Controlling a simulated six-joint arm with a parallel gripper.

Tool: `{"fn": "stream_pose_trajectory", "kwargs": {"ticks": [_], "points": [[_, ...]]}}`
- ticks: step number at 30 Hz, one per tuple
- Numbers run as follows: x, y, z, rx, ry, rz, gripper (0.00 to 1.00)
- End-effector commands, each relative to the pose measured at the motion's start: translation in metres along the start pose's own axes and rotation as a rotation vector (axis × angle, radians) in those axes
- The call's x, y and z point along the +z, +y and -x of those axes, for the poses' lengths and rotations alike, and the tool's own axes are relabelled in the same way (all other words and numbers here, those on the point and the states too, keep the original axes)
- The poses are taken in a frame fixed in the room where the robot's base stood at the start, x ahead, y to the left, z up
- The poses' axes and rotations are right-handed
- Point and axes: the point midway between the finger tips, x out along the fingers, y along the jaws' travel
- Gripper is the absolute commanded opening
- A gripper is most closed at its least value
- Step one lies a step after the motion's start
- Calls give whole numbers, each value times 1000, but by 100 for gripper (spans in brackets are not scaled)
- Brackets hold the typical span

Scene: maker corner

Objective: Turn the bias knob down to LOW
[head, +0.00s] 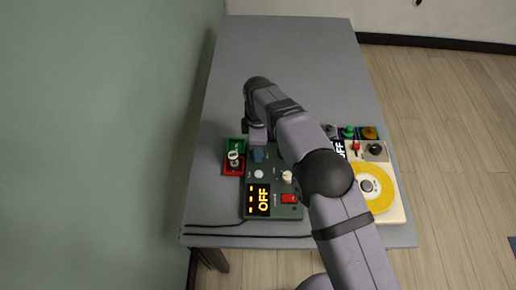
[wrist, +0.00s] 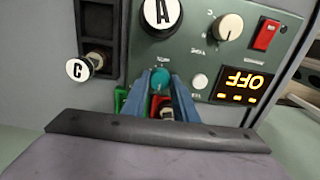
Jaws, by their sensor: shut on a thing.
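The green control panel (head: 272,192) lies on the table, and its face also fills the upper right of the wrist view (wrist: 208,55). A round teal knob (wrist: 160,78) sits near its edge. My gripper (wrist: 163,88) has its blue fingers closed on either side of this knob. In the head view my gripper (head: 258,153) is at the panel's top left corner and hides the knob. A cream pointer knob (wrist: 228,27) stands apart on the panel, also in the head view (head: 287,176). I cannot read the small labels, so which knob is marked bias is unclear.
The panel's display (head: 258,200) reads OFF, beside a red switch (head: 290,198) and a white button (head: 259,174). A cream device with a yellow disc (head: 383,192) stands right. The table's far part is clear.

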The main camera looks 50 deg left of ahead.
Motion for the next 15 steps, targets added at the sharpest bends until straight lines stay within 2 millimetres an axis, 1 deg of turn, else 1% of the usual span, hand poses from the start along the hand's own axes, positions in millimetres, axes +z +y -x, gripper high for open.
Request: {"fn": "stream_pose_trajectory", "kwargs": {"ticks": [2, 3, 5, 6, 15], "points": [[-1, 1, 2, 4, 1, 2, 4], [-1, 1, 2, 4, 1, 1, 28], [-1, 1, 1, 4, 1, 1, 43], [0, 1, 1, 3, 1, 1, 45], [0, 0, 1, 2, 0, 0, 45]]}}
